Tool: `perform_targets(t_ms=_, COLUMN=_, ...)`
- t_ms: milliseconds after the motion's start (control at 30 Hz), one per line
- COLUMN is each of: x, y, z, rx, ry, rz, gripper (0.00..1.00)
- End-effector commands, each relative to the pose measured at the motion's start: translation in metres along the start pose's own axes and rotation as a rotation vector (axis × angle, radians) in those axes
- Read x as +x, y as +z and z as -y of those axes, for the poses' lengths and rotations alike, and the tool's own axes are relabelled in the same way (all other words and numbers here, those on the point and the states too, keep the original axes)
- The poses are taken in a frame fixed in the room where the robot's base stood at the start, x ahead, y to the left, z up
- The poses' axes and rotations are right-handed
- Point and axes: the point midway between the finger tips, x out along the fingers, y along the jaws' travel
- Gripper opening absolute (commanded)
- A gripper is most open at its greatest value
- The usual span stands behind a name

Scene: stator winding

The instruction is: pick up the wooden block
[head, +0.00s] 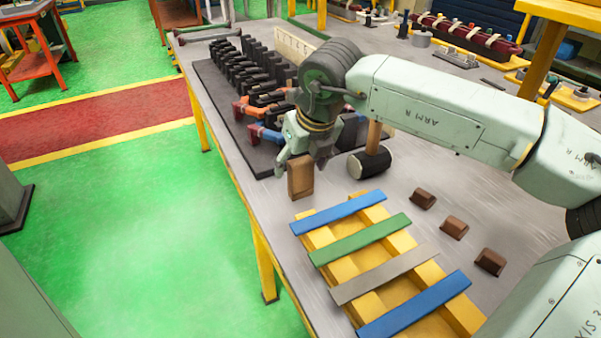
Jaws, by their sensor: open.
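A brown wooden block (300,177) stands upright near the left edge of the grey table (480,190), just beyond the slatted rack. My gripper (308,157) is open and points down at the block's top. The fingers overlap the block's upper end in the picture. I cannot tell whether they touch it or are around it. Part of the block's top is hidden by the gripper.
A mallet (370,165) stands head-down right of the block. A yellow rack (345,267) with blue, green and grey slats lies nearer. Small brown pieces (454,227) sit right of it. A dark tray (218,90) of black tools lies behind.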

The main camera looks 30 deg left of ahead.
Motion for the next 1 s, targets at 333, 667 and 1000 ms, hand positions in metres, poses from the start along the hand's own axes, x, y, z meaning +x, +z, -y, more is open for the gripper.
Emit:
perform_targets(t_ms=333, x=0.0029, y=-0.0001, z=0.0002, rx=0.000, ry=-0.001, rz=0.000, gripper=0.57)
perform_targets(t_ms=667, x=0.0026, y=-0.0001, z=0.0003, rx=0.000, ry=-0.001, rz=0.000, gripper=0.35)
perform_targets(t_ms=1000, x=0.0026, y=-0.0001, z=0.0003, rx=0.000, ry=-0.001, rz=0.000, gripper=0.13)
